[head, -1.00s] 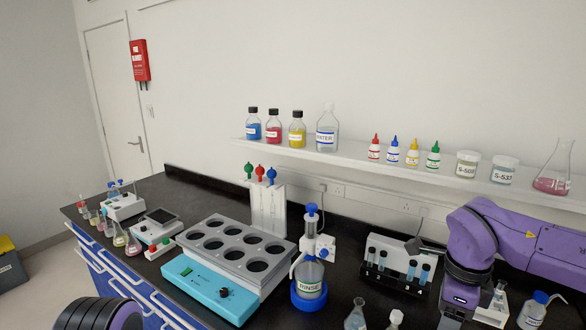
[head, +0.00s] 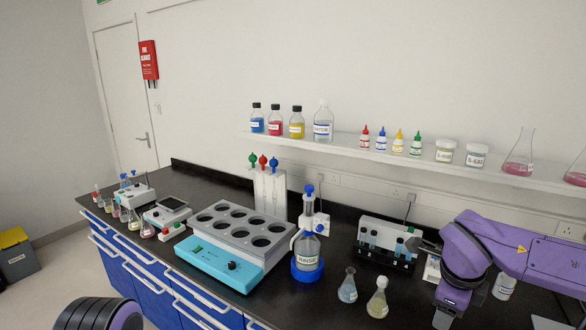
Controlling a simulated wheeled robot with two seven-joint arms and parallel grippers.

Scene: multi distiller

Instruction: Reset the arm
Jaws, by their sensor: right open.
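My right arm, purple and black, comes in from the right in the head view. Its gripper (head: 426,246) is small, dark and partly hidden by my own arm, above the bench beside the tube rack. It is open, and I see nothing held in it. Of my left arm only a black ribbed and purple part shows at the bottom left; its gripper is out of view.
The tube rack (head: 386,232) stands close to my right gripper. Two flasks (head: 348,287) (head: 377,300) stand in front of it. A shelf (head: 340,144) with bottles runs above.

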